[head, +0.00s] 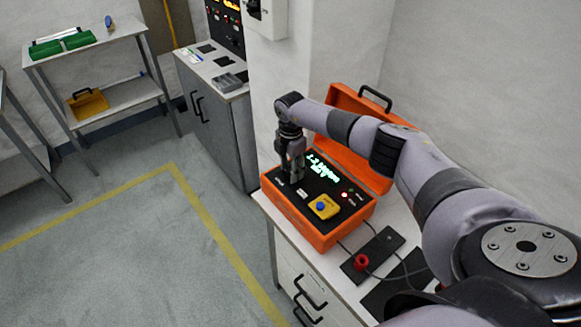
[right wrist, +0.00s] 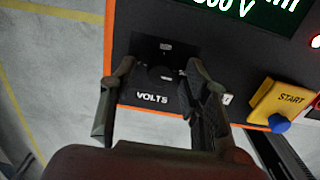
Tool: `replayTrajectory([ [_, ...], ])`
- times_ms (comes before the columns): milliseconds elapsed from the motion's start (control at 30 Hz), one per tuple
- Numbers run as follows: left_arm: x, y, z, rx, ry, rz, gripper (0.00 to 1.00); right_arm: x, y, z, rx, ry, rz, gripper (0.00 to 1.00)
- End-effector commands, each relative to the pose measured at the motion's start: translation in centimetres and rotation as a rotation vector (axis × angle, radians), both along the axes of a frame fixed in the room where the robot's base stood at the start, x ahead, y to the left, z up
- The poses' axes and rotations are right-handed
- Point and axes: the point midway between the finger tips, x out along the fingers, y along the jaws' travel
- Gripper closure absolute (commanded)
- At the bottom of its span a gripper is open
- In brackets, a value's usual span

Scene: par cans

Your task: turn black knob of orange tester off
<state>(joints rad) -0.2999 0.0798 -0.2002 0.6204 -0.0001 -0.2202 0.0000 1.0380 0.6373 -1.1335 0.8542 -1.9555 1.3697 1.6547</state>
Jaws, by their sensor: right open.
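The orange tester (head: 315,238) is an open case on a white cabinet, its lid raised at the back. Its dark panel has a lit green display (head: 324,170), which also shows in the right wrist view (right wrist: 245,12). My right gripper (head: 291,172) is over the left part of the panel, pointing down. In the right wrist view the right gripper (right wrist: 160,72) is open, one finger on each side of the black knob (right wrist: 162,73) above the "VOLTS" label. Contact with the knob cannot be told. The knob's pointer is too dark to read. My left gripper is out of view.
A yellow block with a blue START button (head: 325,207) is on the panel's right, near a lit red lamp (head: 344,195). Open floor is on the left.

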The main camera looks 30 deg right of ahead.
Motion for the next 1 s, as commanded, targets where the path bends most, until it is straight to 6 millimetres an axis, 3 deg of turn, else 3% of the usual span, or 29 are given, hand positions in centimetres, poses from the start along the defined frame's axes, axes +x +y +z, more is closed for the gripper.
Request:
replayTrajectory([
  [167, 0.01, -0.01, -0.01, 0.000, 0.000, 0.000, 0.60, 0.00, 0.01, -0.02, 0.000, 0.000, 0.000, 0.57],
  [800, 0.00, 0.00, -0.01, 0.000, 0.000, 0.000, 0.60, 0.00, 0.01, 0.03, 0.000, 0.000, 0.000, 0.99],
  [1000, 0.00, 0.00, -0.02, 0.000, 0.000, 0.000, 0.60, -0.01, 0.00, 0.03, 0.000, 0.000, 0.001, 1.00],
])
